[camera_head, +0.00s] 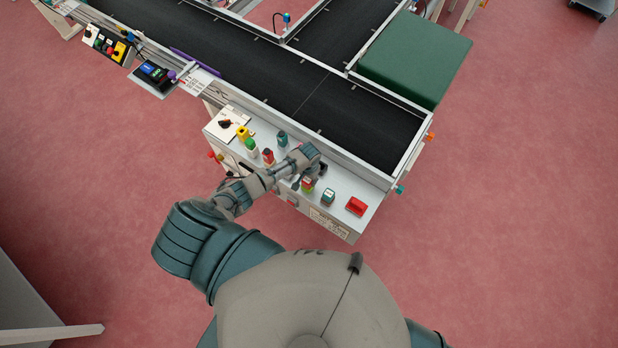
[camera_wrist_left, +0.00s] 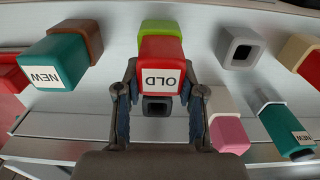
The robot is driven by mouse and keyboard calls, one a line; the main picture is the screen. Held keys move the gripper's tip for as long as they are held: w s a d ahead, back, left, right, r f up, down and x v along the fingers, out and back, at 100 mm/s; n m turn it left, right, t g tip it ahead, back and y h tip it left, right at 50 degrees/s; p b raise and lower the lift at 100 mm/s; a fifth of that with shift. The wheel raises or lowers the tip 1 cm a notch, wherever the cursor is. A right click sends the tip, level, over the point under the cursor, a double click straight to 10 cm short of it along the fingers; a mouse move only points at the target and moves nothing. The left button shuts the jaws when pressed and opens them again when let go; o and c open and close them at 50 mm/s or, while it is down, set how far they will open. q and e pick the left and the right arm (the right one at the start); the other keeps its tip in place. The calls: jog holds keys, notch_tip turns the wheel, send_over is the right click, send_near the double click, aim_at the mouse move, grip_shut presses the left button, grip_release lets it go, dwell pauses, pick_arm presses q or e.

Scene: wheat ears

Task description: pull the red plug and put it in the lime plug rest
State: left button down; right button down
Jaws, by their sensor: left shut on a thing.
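The red plug (camera_wrist_left: 160,50), marked OLD, is between the fingers of my left gripper (camera_wrist_left: 160,85), which is shut on it. The lime plug rest (camera_wrist_left: 160,26) shows just behind the plug in the left wrist view, in line with it and partly hidden. In the head view the red plug (camera_head: 307,181) appears at the lime rest, with my left gripper (camera_head: 302,183) around it. I cannot tell whether the plug is fully seated. A dark grey socket (camera_wrist_left: 156,107) shows open and empty between my fingers. My right gripper is not in view.
A teal plug (camera_wrist_left: 50,67) marked NEW sits by a brown rest (camera_wrist_left: 80,37). Another grey socket (camera_wrist_left: 240,47) is empty. A second teal NEW plug (camera_wrist_left: 285,128) and a pink-and-white block (camera_wrist_left: 229,130) are at the right. The conveyor (camera_head: 330,105) runs behind the panel.

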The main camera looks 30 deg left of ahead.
pick_arm(q)
jog(key=c, duration=0.6)
grip_release()
